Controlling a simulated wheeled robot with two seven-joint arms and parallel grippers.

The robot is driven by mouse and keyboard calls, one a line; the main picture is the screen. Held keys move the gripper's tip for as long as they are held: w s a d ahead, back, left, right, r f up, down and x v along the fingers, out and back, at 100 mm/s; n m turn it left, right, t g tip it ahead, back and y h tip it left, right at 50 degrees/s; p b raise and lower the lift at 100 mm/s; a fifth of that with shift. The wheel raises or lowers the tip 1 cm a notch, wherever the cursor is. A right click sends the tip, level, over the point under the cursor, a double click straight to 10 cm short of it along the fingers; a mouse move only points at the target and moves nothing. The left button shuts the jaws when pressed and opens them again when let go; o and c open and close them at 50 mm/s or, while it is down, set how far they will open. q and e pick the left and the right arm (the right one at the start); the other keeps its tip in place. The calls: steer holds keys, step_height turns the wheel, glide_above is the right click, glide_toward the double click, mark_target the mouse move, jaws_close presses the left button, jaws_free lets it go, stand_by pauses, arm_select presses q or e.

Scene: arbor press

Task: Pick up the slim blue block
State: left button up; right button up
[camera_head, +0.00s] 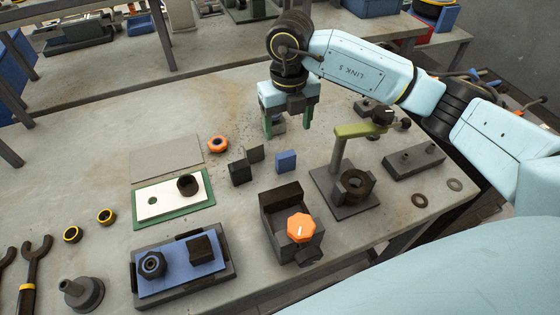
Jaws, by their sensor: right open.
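A small blue block (287,161) stands on the table near the middle of the head view, just right of two dark blocks. My right gripper (288,124) is open, pointing down, behind the blue block and apart from it. A small grey-blue item (279,123) shows between its green fingers, partly hidden; I cannot tell what it is or whether the fingers touch it. My left gripper is not in view.
Two dark blocks (239,173) and an orange ring (218,144) lie left of the blue block. A press with a green lever (360,130) stands to the right. A dark open box (281,196) with an orange knob (300,227) is in front.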

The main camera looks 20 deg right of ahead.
mark_target(286, 154)
steer(key=f, duration=0.9)
steer(key=shift+w+f, duration=0.35)
steer(key=f, duration=0.4)
steer(key=shift+w+d+f, duration=0.1)
steer(key=shift+w+f, duration=0.15)
steer(key=c, duration=1.2)
